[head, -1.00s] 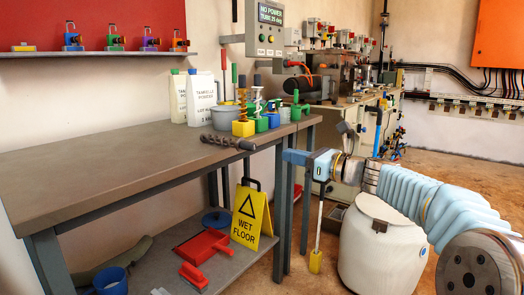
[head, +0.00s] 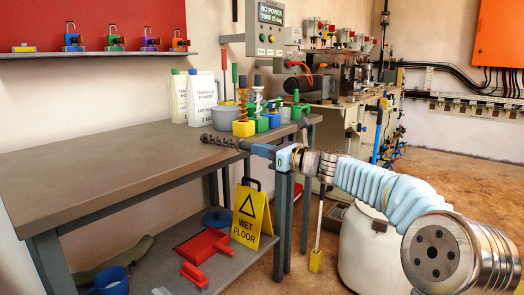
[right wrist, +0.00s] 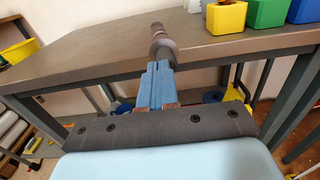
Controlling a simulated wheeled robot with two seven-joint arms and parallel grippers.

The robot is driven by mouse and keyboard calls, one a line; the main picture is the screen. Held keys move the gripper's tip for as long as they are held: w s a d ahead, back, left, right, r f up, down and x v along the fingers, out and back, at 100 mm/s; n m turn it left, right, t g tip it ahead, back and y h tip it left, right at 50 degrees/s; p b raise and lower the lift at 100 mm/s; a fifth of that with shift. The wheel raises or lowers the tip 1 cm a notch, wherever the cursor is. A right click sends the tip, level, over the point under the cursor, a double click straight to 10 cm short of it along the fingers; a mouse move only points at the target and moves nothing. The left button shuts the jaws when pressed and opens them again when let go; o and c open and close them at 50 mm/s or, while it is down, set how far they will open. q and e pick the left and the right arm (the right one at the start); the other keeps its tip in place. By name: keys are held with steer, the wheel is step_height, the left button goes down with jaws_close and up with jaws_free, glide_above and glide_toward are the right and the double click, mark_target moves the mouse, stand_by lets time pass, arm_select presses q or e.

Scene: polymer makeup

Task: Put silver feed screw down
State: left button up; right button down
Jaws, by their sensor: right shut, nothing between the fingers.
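A dark grey metallic feed screw (head: 218,140) lies on the grey table, its thicker shank end pointing right toward the table's front edge. In the right wrist view the screw (right wrist: 159,38) is seen end-on, straight ahead of the fingers. My right gripper (head: 262,150) is at the table edge, close to the shank end. Its blue fingers (right wrist: 158,72) are shut with nothing between them. In the wrist view the fingertips overlap the shank's near end, so I cannot tell whether they touch it. My left gripper is out of view.
On the table (head: 100,165), a yellow block (head: 243,128), green and blue blocks, a grey tub (head: 225,117) and white powder containers (head: 202,97) stand behind the screw. The table's left part is clear. A wet floor sign (head: 249,215) stands on the lower shelf.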

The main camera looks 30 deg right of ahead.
mark_target(240, 140)
steer(key=p+x, duration=0.2)
steer(key=x, duration=0.1)
steer(key=r+p+x, duration=0.1)
steer(key=p+x, duration=0.1)
steer(key=x, duration=0.1)
steer(key=shift+w+a+r, duration=0.2)
steer(key=shift+w, duration=0.05)
steer(key=p+x, duration=0.1)
steer(key=x, duration=0.1)
steer(key=p+x, duration=0.1)
steer(key=x, duration=0.2)
steer(key=f+x, duration=0.1)
steer(key=x, duration=0.2)
steer(key=shift+f+p, duration=0.1)
steer(key=shift+p, duration=0.3)
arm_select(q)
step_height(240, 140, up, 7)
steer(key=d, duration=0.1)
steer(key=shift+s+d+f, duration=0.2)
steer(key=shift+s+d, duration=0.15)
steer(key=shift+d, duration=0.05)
arm_select(e)
steer(key=shift+d, duration=0.1)
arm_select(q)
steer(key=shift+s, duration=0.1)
arm_select(e)
steer(key=shift+s+f, duration=0.1)
steer(key=shift+s, duration=0.05)
